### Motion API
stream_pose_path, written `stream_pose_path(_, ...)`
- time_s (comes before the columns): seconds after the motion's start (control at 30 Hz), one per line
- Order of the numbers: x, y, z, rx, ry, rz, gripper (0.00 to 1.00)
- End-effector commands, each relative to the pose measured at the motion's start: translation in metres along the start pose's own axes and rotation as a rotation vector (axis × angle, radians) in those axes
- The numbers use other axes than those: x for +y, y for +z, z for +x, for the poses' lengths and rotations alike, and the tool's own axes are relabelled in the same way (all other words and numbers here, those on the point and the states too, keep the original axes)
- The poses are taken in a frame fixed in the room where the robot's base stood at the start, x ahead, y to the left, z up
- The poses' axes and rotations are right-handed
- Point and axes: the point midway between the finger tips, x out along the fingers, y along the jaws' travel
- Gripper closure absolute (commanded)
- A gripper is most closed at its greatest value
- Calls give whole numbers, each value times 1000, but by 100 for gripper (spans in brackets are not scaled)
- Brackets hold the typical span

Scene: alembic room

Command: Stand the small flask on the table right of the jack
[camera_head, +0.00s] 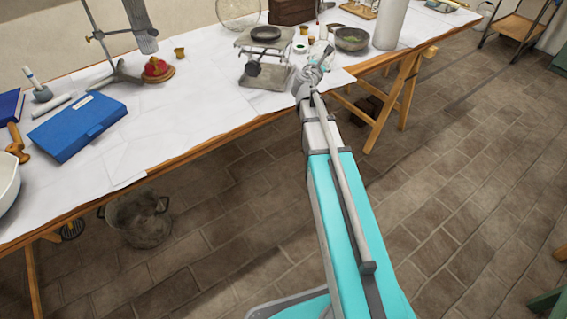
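The jack (265,72) stands on the white-covered table (190,110), with a dark round dish (266,33) on its upper plate. My gripper (322,52) is over the table's front part, just right of the jack and apart from it. It is small and seen from behind, so its fingers and anything between them cannot be made out. A pale, narrow shape (323,30) shows just beyond my gripper; it may be the small flask, but I cannot tell whether it is held or standing.
A small dish with green contents (300,47) and a brass cup (304,29) are close to the gripper. A grey bowl (351,39) and a pale cylinder (390,22) stand to its right. A blue box (77,126) lies far left.

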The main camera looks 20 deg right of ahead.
Motion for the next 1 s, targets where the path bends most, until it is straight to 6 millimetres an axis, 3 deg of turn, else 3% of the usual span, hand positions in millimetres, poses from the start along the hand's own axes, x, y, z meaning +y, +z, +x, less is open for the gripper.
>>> stream_pose_path(0.37, -59, -69, -92, 167, -466, 862, 18)
stream_pose_path(0.6, -79, -127, -175, 242, -883, 1302, 18)
stream_pose_path(0.8, -83, -165, -258, 259, -1285, 1541, 18)
stream_pose_path(1.0, -80, -183, -319, 239, -1595, 1626, 18)
